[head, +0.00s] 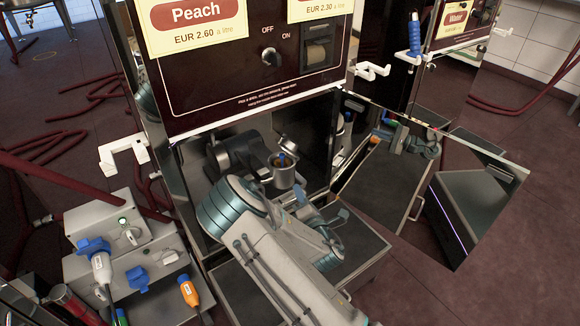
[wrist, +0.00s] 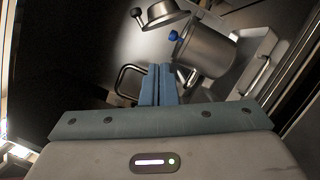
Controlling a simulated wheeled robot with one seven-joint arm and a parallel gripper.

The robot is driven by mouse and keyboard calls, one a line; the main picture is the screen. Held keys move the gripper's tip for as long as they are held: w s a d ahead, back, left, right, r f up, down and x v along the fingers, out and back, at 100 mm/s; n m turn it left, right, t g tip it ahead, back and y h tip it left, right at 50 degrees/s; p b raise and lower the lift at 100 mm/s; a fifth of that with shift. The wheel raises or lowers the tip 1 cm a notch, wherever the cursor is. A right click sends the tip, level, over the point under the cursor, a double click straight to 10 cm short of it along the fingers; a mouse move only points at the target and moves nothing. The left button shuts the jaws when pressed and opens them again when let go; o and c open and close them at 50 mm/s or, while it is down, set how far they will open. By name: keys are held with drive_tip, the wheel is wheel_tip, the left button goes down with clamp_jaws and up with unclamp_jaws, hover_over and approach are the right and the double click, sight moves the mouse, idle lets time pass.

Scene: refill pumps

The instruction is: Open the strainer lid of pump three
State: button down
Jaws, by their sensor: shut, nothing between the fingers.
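The strainer (head: 284,178) is a small metal pot on the dark pump (head: 238,150) inside the open cabinet under the "Peach" panel. Its round metal lid (head: 289,144) stands tilted up above the pot, with the pot's mouth uncovered. My gripper (wrist: 160,70) is shut and empty. Its fingertips appear just below and left of the pot; contact is not visible. No pump number is readable.
The cabinet's shiny door (head: 440,185) stands open to the right and mirrors the scene. A grey box with plugs (head: 130,245) stands at the left. Dark red hoses (head: 60,178) lie on the floor behind. A metal handle (wrist: 128,82) is left of my fingers.

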drive_tip(key=n+y, duration=0.1)
drive_tip(key=b, duration=0.3)
approach(289, 143)
drive_tip(key=shift+w+a+f, duration=0.75)
drive_tip(key=shift+w+a, duration=1)
drive_tip(key=shift+w, duration=0.2)
drive_tip(key=shift+a+r, duration=0.15)
